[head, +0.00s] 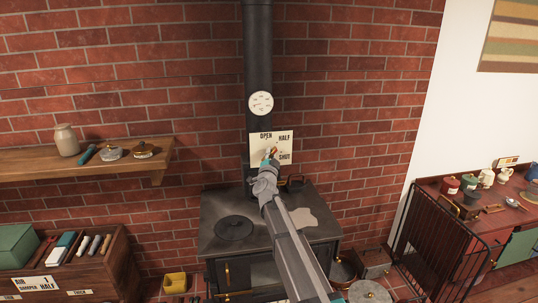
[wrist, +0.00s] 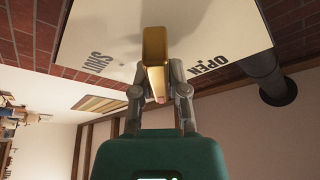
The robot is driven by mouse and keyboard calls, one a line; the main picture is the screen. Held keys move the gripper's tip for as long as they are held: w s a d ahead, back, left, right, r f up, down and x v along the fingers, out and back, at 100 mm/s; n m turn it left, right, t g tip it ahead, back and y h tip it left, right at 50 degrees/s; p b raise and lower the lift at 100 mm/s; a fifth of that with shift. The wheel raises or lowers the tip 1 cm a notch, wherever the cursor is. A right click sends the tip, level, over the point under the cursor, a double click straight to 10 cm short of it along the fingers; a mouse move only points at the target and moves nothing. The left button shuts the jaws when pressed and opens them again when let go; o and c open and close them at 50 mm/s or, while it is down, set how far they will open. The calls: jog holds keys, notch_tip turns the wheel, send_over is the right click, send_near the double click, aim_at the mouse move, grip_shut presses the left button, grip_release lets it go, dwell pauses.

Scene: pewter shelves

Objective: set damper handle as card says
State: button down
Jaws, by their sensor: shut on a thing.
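The cream damper plate (head: 258,146) is on the black stovepipe, marked OPEN at the top, HALF at upper right and SHUT at lower right. The brass damper handle (head: 273,151) is in front of it and seems to slant up to the right; I cannot tell exactly which mark it points at. The wrist view shows the handle (wrist: 155,48) close up, between the words SHUT and OPEN. My gripper (head: 269,161) is shut on the handle, a finger on each side. A white card (head: 35,286) on the wooden box at lower left reads AIR and DAMPER HALF; its small marks are unclear.
The black stove (head: 216,212) stands below the plate. A round gauge (head: 261,103) is higher on the pipe. A wooden shelf (head: 75,166) with a jar and lidded pots is to the left. A black fireguard (head: 432,250) and a red cabinet (head: 480,222) with small pots are to the right.

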jog(key=c, duration=0.6)
grip_release()
jog(key=shift+c, duration=0.2)
